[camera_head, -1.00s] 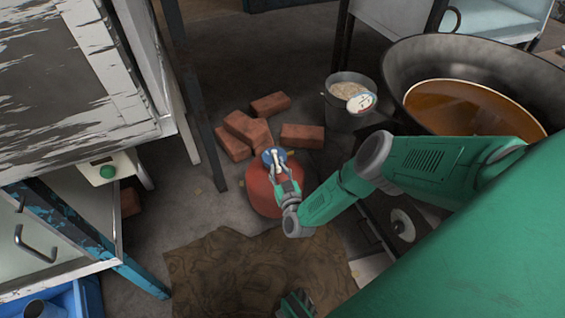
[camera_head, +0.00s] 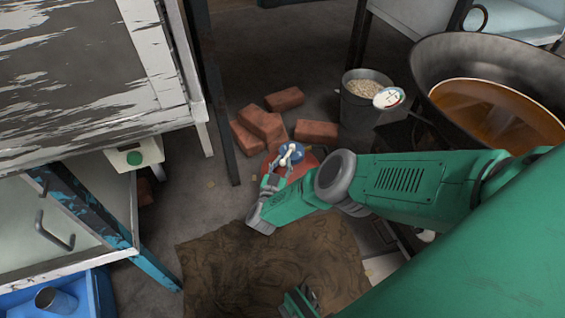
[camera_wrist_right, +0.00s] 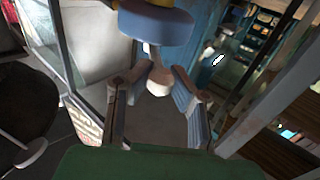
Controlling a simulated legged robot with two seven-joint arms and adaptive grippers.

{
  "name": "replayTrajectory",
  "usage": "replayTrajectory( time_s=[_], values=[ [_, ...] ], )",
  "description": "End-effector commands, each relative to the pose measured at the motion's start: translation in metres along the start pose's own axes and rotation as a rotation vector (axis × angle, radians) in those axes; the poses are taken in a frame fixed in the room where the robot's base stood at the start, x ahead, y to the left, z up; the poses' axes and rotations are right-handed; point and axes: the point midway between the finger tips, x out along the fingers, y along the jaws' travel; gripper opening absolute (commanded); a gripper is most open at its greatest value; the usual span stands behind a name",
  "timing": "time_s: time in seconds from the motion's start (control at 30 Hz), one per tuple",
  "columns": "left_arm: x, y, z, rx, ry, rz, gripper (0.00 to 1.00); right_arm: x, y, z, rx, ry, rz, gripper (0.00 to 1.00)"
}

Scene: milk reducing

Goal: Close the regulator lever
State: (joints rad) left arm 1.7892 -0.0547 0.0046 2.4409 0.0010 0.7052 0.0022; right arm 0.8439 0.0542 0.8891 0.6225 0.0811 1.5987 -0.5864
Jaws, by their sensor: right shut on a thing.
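The blue regulator (camera_head: 291,153) with a pale lever sits on top of a red gas cylinder (camera_head: 304,167), which is partly hidden by my right arm. My right gripper (camera_head: 273,178) is at the regulator's lower left. In the wrist view, the blue regulator (camera_wrist_right: 156,24) is at the top, and the pale lever end (camera_wrist_right: 159,82) lies between the two fingers of my right gripper (camera_wrist_right: 160,92), which are shut on it. A green part that looks like my left gripper (camera_head: 302,301) shows at the bottom edge; its fingers cannot be made out.
Several bricks (camera_head: 262,122) lie behind the cylinder. A bucket (camera_head: 362,105) and a large pan (camera_head: 455,62) of brown liquid stand at the right. A brown cloth (camera_head: 235,270) lies in front. A worn cabinet (camera_head: 80,75) stands at the left.

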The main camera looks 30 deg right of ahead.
Motion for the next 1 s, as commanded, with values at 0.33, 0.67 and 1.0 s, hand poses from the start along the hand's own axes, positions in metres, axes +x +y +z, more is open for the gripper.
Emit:
replayTrajectory(
  time_s=[0.33,0.67,1.0],
  values=[
    [0.000,0.000,0.000,0.000,0.000,0.000,0.56,-0.005,-0.004,0.003,-0.001,-0.010,-0.010,0.00],
    [0.000,0.000,0.000,0.000,0.000,0.000,0.56,-0.003,-0.002,0.001,0.000,-0.003,-0.004,0.41],
    [-0.001,0.002,0.000,0.000,0.000,-0.006,0.56,-0.033,-0.003,0.001,-0.001,-0.004,-0.007,0.41]
  ],
)
